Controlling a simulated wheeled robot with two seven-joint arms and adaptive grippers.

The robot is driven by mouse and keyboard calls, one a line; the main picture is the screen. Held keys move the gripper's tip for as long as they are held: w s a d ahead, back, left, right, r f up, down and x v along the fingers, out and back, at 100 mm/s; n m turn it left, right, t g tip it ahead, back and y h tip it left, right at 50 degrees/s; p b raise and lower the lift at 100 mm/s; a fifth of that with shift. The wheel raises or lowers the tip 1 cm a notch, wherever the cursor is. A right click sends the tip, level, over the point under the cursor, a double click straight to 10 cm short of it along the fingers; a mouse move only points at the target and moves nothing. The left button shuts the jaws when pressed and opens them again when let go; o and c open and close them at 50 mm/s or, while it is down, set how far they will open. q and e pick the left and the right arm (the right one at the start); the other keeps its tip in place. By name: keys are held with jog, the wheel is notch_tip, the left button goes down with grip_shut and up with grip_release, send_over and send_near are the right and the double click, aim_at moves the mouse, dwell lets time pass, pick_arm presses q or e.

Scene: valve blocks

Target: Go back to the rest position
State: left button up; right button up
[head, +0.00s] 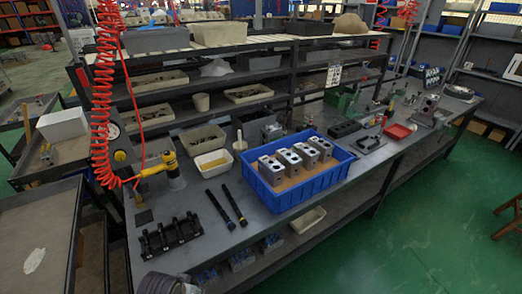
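Neither of my grippers can be made out in the head view. A dark rounded piece (156,284) is cut off by the bottom edge, left of the middle; I cannot tell what it is. Several grey metal valve blocks (271,169) stand in a row in a blue crate (296,198) on the workbench. The crate has a brown bottom.
A black slotted rack (171,236) and two black rods lie on the bench left of the crate. A yellow-handled tool (160,166) stands behind them, near a red coiled hose (105,100). A red tray (397,131) lies farther right.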

pick_arm(q)
jog(key=s+f+g, duration=0.1)
jog(key=s+f, duration=0.1)
jog(key=f, duration=1.2)
jog(key=s+f, duration=0.3)
jog(key=f, duration=1.1)
jog(key=s+a+f, duration=0.2)
jog(key=s+f, duration=0.7)
jog(key=s, duration=0.1)
jog(key=s+a+f+g, duration=0.1)
jog(key=s+a+f, duration=0.2)
jog(key=s+f, duration=0.6)
jog(key=shift+s, duration=1.05)
